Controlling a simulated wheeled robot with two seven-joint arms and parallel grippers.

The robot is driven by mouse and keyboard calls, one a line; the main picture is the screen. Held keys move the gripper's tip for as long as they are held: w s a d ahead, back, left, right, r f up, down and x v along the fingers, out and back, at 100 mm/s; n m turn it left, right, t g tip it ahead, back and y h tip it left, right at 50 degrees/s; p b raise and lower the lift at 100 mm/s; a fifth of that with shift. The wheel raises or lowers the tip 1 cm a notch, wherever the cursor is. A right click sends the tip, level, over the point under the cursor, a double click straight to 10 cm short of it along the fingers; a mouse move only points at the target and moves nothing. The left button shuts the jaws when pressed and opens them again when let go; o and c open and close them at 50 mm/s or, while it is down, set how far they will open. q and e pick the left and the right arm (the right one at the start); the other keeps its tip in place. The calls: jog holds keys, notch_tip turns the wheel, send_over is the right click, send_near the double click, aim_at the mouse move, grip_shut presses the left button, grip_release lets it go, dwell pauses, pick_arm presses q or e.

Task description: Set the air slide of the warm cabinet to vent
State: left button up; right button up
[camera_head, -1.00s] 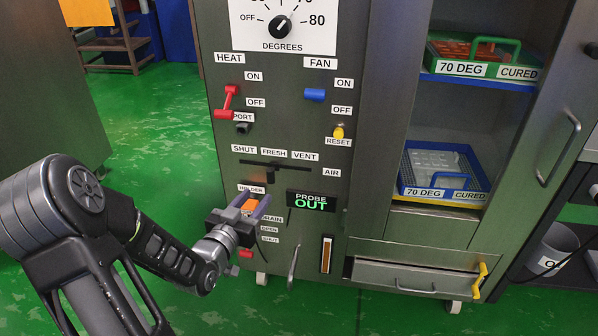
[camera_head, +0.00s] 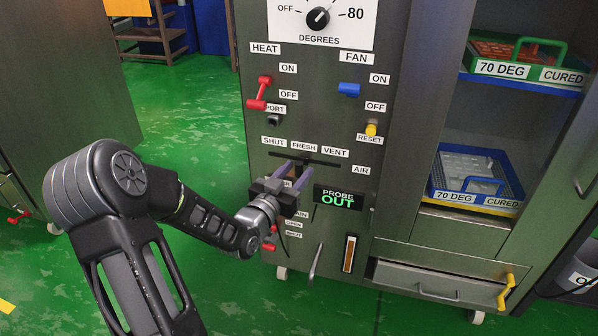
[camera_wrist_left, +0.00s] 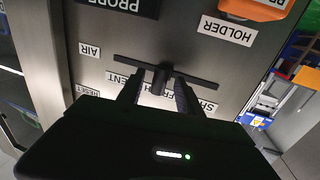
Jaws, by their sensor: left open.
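The warm cabinet (camera_head: 395,190) has an air slide, a dark horizontal slot (camera_head: 328,163) under the labels SHUT, FRESH and VENT (camera_head: 335,153). In the left wrist view, upside down, the slide's dark knob (camera_wrist_left: 160,79) stands near the slot's middle, by FRESH. My left gripper (camera_head: 294,172) is open in front of the slot. In the wrist view its fingers (camera_wrist_left: 160,92) lie on either side of the knob, with gaps showing. Contact cannot be told. In the head view the fingers partly hide the knob. My right gripper is not in view.
Above are the red heat lever (camera_head: 262,93), the blue fan switch (camera_head: 349,89) and the yellow reset button (camera_head: 371,129). The PROBE OUT display (camera_head: 338,198) is right of the gripper. An orange holder piece (camera_wrist_left: 264,8) shows in the wrist view.

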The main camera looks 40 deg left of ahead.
pick_arm(q)
jog(key=shift+w+a, duration=0.1)
jog(key=shift+w, duration=0.75)
jog(key=shift+c, duration=0.5)
grip_shut()
dwell(0.3)
